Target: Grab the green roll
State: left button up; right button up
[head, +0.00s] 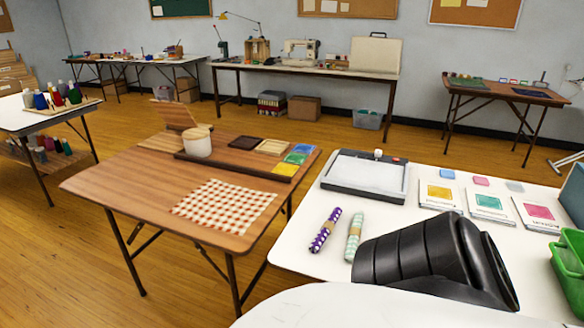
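The green roll (354,236) is a pale mint patterned roll. It lies on the white table (290,240) at the right, its length running away from me. A purple roll with white dots (325,230) lies just to its left, with a small gap between them. A black link of my own arm reaches over the white table close to the right of the green roll. Neither of my grippers shows in this view.
A paper trimmer (366,176) lies behind the rolls. Several packets with coloured squares (488,203) lie to its right, and a green crate (567,268) stands at the right edge. A wooden table (130,188) with a checked cloth (224,206) stands to the left.

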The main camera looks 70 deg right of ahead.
aim_at(354, 236)
jog(key=i, duration=1.2)
jog(key=z, duration=2.5)
